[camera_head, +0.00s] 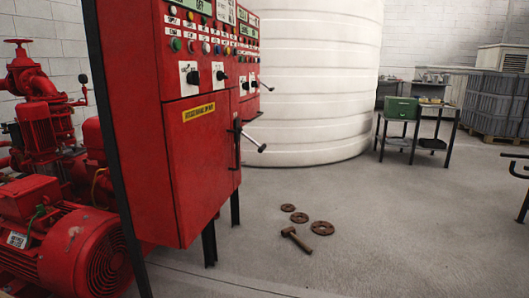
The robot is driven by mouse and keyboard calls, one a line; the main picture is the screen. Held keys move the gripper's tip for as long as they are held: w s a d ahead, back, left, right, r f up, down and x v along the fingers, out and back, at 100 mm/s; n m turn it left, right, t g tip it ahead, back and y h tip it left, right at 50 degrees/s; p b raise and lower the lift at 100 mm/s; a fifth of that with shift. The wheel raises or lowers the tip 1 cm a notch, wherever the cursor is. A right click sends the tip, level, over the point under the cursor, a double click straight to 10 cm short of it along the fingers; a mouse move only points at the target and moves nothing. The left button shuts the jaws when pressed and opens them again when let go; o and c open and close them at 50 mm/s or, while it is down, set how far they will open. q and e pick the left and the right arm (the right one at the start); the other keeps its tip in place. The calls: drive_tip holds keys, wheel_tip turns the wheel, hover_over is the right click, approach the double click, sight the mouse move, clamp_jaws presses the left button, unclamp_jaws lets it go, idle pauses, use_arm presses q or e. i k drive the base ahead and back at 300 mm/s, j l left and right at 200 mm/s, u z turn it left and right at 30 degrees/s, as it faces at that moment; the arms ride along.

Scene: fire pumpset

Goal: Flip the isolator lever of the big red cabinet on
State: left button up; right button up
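The big red cabinet (195,150) stands left of centre on dark legs, its front turned to the right. A lever (251,140) with a pale end sticks out from the lower front, tilted downward away from the cabinet, beside a dark upright bar (237,148). A smaller lever (267,87) juts out higher and farther along. Two black rotary handles sit on white plates, one nearer (191,78) and one farther (219,75). I cannot tell for certain which of these is the isolator lever. Neither of my grippers is in view.
Red pumps and a motor (85,250) stand left of the cabinet. A hammer (296,240) and three rusty round parts (322,228) lie on the floor ahead. A white tank (315,80) is behind. Dark bars (518,168) stand at the right edge. The middle-right floor is clear.

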sight(262, 147)
drive_tip(key=i+l, duration=0.3)
drive_tip(key=i, duration=0.25)
drive_tip(key=i+l+u, duration=0.1)
drive_tip(key=i+l, duration=0.2)
drive_tip(key=i, duration=0.25)
drive_tip(key=i+l, duration=0.35)
drive_tip(key=i, duration=0.2)
drive_tip(key=i+l, duration=0.35)
drive_tip(key=i, duration=0.2)
drive_tip(key=i+u, duration=0.05)
